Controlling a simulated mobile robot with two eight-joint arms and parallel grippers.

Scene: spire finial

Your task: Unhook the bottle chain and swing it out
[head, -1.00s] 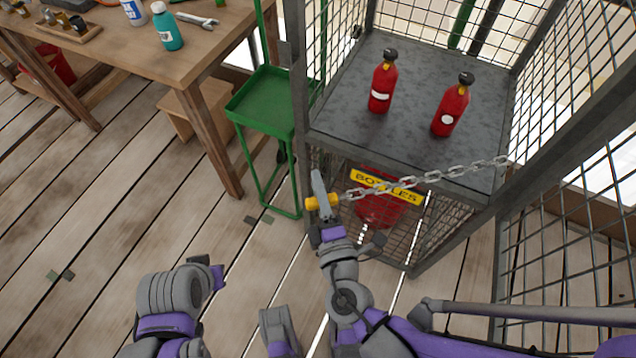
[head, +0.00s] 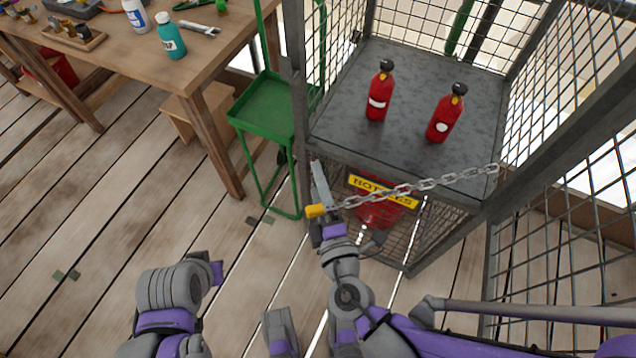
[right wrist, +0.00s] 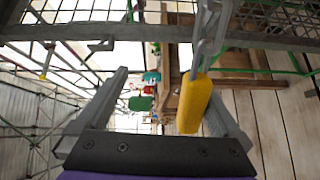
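The bottle chain (head: 420,187) is a grey link chain across the front of the bottle cage. Its right end meets the right front post, and its left end carries a yellow grip (head: 316,210) near the left post. My right gripper (head: 320,190) is at this grip. In the right wrist view, its two fingers are wide apart and the yellow grip (right wrist: 195,103) lies between them, close to the right finger. Whether it touches that finger is unclear. The chain (right wrist: 205,40) runs from the grip past a grey rail. The hook is not clearly visible. My left gripper's fingers do not show.
Two red bottles (head: 379,97) (head: 446,118) stand on the cage shelf (head: 410,75), behind the chain. A yellow BOTTLES sign (head: 383,192) hangs below. A green trolley (head: 265,108) and a wooden workbench (head: 150,45) stand left. The floor in front is open.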

